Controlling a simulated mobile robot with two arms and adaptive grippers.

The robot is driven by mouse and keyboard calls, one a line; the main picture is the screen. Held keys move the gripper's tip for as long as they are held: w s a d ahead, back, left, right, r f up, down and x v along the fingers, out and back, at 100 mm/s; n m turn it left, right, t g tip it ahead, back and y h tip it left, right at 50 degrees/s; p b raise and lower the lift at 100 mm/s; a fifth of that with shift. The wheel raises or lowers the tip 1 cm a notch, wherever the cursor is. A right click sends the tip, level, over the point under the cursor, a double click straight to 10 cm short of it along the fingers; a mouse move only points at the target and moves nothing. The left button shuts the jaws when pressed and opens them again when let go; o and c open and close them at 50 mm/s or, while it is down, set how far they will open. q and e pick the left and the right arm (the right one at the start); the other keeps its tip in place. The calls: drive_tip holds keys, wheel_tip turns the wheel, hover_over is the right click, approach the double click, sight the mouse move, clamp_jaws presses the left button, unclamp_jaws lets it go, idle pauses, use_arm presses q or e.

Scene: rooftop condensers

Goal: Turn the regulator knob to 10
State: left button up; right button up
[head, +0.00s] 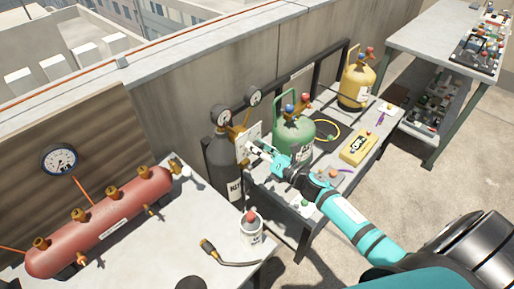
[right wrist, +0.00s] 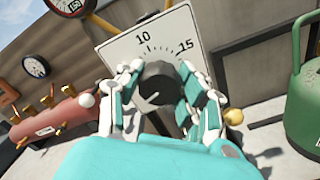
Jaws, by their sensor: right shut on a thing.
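The regulator knob (right wrist: 157,83) is dark and round, in the middle of the right wrist view. It sits in front of a white dial plate (right wrist: 150,36) marked 10 at the upper left and 15 at the right. A short white mark shows on the lower part of the knob's face; I cannot tell the exact reading. My right gripper (right wrist: 158,90) is shut on the knob, with fingers on both its sides. In the head view the right gripper (head: 258,151) is at the plate (head: 253,132), and its fingers hide the knob. My left gripper is not in view.
A dark cylinder (head: 222,166) with gauges (head: 221,115) stands left of the plate. A green cylinder (head: 294,134) is close on the right, a yellow one (head: 354,84) further back. A red tank (head: 103,218) and a can (head: 251,229) are on the front table.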

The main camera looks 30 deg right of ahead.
drive_tip(key=m, duration=0.5)
drive_tip(key=shift+m+p, duration=0.3)
drive_tip(key=m+p, duration=0.1)
drive_tip(key=m, duration=0.4)
drive_tip(key=m+p, duration=0.1)
drive_tip(key=m, duration=0.4)
drive_tip(key=shift+m, duration=0.4)
drive_tip(key=m, duration=0.5)
drive_tip(key=shift+f+p, duration=0.1)
drive_tip(key=shift+p, duration=0.3)
drive_tip(key=o, duration=1.2)
drive_tip(key=shift+c, duration=0.2)
drive_tip(key=v, duration=1.2)
